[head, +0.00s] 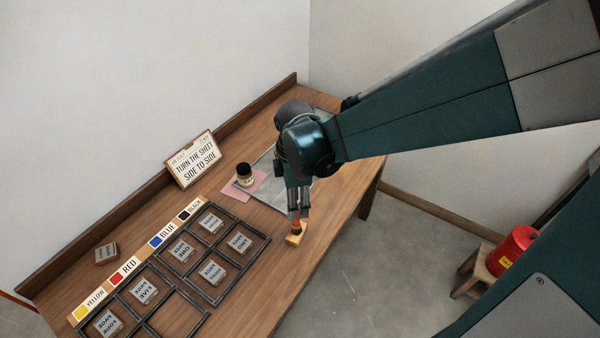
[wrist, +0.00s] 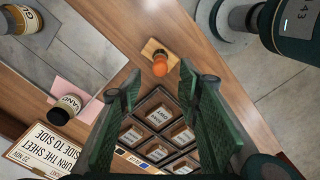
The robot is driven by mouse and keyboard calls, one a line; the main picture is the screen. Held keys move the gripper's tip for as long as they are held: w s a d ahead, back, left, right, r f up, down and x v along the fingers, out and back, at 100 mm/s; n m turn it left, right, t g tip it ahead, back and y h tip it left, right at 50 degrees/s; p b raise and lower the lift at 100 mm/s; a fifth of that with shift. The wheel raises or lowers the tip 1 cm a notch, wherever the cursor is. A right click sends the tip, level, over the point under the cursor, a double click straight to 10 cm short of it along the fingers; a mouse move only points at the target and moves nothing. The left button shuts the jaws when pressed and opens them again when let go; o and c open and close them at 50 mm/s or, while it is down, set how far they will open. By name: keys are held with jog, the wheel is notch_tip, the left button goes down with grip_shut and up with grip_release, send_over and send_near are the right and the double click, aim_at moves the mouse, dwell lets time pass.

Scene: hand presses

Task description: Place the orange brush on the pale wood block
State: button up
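The orange brush (wrist: 160,64) stands on the pale wood block (wrist: 148,47) in the wrist view, near the edge of the wooden table. In the head view the block (head: 292,239) lies near the table's front edge, with the brush (head: 297,228) on it just below my gripper (head: 298,214). In the wrist view my gripper (wrist: 160,85) is open, its two green fingers wide apart. The brush shows beyond the fingertips, between their lines, and nothing is held. Whether the fingertips are level with the brush top is hard to tell.
A dark grid frame (head: 222,222) with several labelled blocks lies left of the brush. A dark-capped jar (head: 244,175) stands on pink paper behind, near a sign (head: 193,158). A red container (head: 512,250) sits on a stool off the table. The table front edge is close.

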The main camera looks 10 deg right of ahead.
jog(key=shift+s+d+r+m, duration=0.15)
jog(key=shift+d+r+m, duration=0.2)
jog(key=shift+r+m, duration=0.25)
jog(key=s+d+r+m+t, duration=0.3)
jog(key=s+d+r+m, duration=0.2)
jog(key=r+m, duration=0.2)
jog(key=s+d+r+m+t, duration=0.4)
jog(key=r+m, duration=0.3)
jog(key=m, duration=0.2)
jog(key=shift+s+d+r+m, duration=0.25)
jog(key=shift+s+d+m, duration=0.15)
jog(key=shift+d, duration=0.45)
dwell(0.5)
